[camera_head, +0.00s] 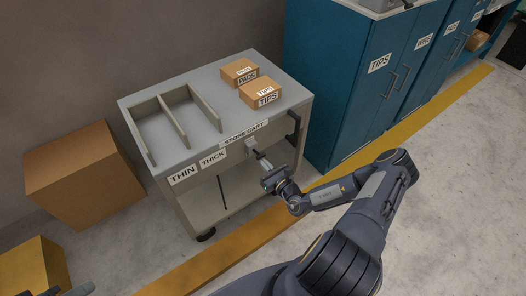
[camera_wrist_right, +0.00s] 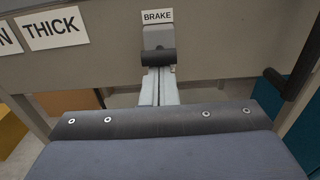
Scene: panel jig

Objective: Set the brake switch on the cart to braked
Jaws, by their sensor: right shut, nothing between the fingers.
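The store cart (camera_head: 215,125) stands against the wall. On its front panel, under a BRAKE label (camera_wrist_right: 157,16), is the brake switch (camera_wrist_right: 158,40), a grey plate with a dark horizontal bar at its lower end; it also shows in the head view (camera_head: 251,146). My right gripper (camera_wrist_right: 160,76) is shut and empty. Its fingertips are just below the dark bar; I cannot tell whether they touch it. In the head view the right gripper (camera_head: 261,158) points at the cart's front from the right. A grey piece of what seems my left gripper (camera_head: 78,290) shows at the bottom left edge.
Two cartons (camera_head: 262,92) and an open divided tray (camera_head: 176,120) are on the cart top. A dark handle (camera_wrist_right: 292,80) is right of the switch. Blue cabinets (camera_head: 350,80) stand at the right, and a large brown box (camera_head: 80,172) at the left. The floor in front is clear.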

